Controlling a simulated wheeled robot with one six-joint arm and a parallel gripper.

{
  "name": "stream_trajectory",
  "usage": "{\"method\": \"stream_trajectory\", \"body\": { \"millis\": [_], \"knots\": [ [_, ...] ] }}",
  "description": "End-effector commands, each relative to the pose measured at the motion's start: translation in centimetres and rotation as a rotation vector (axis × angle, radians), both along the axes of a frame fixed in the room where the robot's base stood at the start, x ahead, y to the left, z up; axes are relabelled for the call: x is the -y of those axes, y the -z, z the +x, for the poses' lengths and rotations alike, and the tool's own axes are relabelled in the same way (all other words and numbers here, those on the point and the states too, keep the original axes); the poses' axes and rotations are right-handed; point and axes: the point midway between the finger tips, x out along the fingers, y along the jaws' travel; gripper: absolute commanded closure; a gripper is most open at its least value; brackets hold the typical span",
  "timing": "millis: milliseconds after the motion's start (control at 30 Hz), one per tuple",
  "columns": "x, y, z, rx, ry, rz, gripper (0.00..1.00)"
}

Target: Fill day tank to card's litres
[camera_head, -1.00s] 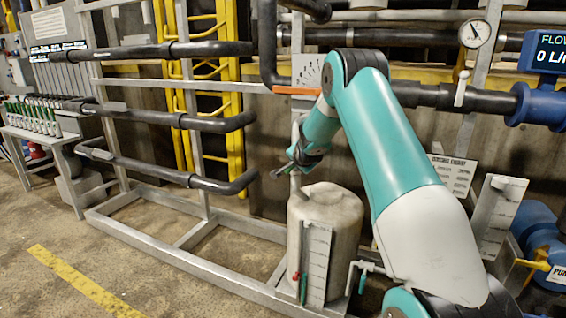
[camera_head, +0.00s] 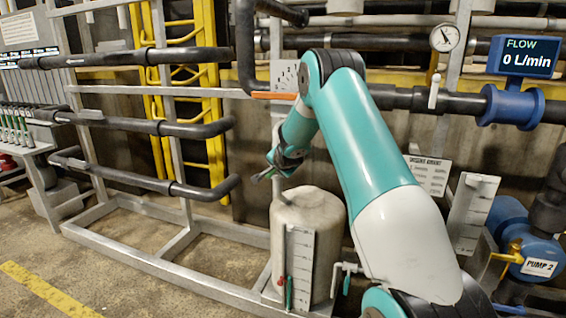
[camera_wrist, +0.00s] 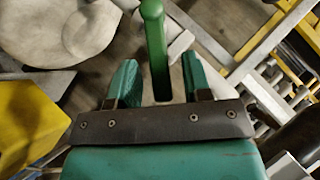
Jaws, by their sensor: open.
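A pale round tank (camera_head: 322,205) stands in the metal frame below my gripper in the head view. An upright scale plate (camera_head: 300,255) is on its front. A text card (camera_head: 428,174) hangs on the wall to the right; its words are too small to read. My gripper (camera_head: 262,178) is beside the thin pipe above the tank. In the wrist view my gripper (camera_wrist: 160,82) is open, with a green handle (camera_wrist: 153,38) between its fingers. I cannot tell whether they touch it. An orange lever (camera_head: 274,96) lies level before a marked dial plate (camera_head: 284,75).
The flow display (camera_head: 524,57) reads 0 L/min. A pressure gauge (camera_head: 446,38) is above the dark pipe. Pump 2 (camera_head: 530,267) with a yellow handle stands at right. A small green-handled tap (camera_head: 346,285) is low beside the tank. Dark bent pipes (camera_head: 150,125) fill the left.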

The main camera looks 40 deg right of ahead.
Motion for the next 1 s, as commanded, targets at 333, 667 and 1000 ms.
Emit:
{"method": "stream_trajectory", "body": {
  "millis": [333, 667, 1000],
  "knots": [
    [-3.8, -4.5, -5.8, 0.002, 0.000, -0.001, 0.55],
    [-6.9, -8.1, -10.6, 0.001, -0.001, 0.000, 0.55],
    [-7.5, -8.7, -11.6, -0.001, 0.000, 0.001, 0.55]
  ]
}}
